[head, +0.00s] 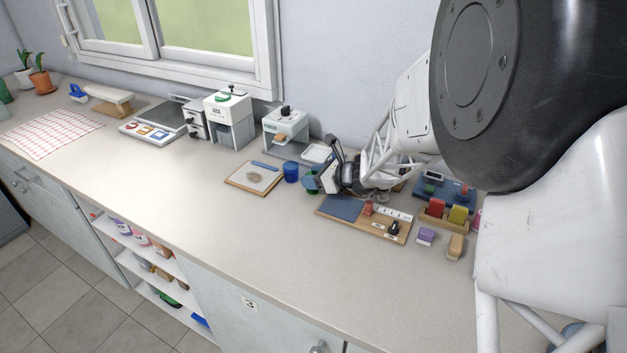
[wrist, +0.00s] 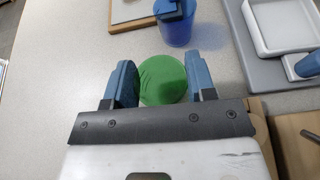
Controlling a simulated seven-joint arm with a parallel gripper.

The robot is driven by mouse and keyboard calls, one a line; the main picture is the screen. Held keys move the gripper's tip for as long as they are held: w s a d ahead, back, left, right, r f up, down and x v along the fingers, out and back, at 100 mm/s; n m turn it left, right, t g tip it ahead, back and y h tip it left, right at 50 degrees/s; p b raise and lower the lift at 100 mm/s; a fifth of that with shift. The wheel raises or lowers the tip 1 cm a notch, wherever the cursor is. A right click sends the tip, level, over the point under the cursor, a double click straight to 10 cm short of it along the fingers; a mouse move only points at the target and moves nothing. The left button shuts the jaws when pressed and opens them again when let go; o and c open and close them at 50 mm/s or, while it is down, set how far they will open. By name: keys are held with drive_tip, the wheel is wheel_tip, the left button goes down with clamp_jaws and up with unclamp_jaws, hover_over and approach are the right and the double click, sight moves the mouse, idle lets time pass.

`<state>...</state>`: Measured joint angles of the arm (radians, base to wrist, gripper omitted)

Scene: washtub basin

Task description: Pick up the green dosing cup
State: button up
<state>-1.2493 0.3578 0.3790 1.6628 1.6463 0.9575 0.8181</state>
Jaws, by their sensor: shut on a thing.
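The green dosing cup (wrist: 161,80) shows in the wrist view as a round green shape between the two blue fingers of my gripper (wrist: 160,84). My gripper is shut on it, with one finger at its left and one at its right. In the head view the green cup (head: 311,180) is a small patch beside my gripper (head: 318,181), mostly hidden by it. I cannot tell whether the cup touches the counter.
A blue cup (head: 291,172) stands just left of my gripper. It also shows in the wrist view (wrist: 176,30). A framed board (head: 236,183) lies farther left. A wooden tray (head: 333,216) and coloured blocks lie to the right. The front counter is clear.

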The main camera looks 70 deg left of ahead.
wheel_tip(320, 180, up, 9)
idle(0.5)
drive_tip(key=shift+a+r, duration=0.1)
drive_tip(key=shift+a, duration=0.05)
idle(0.5)
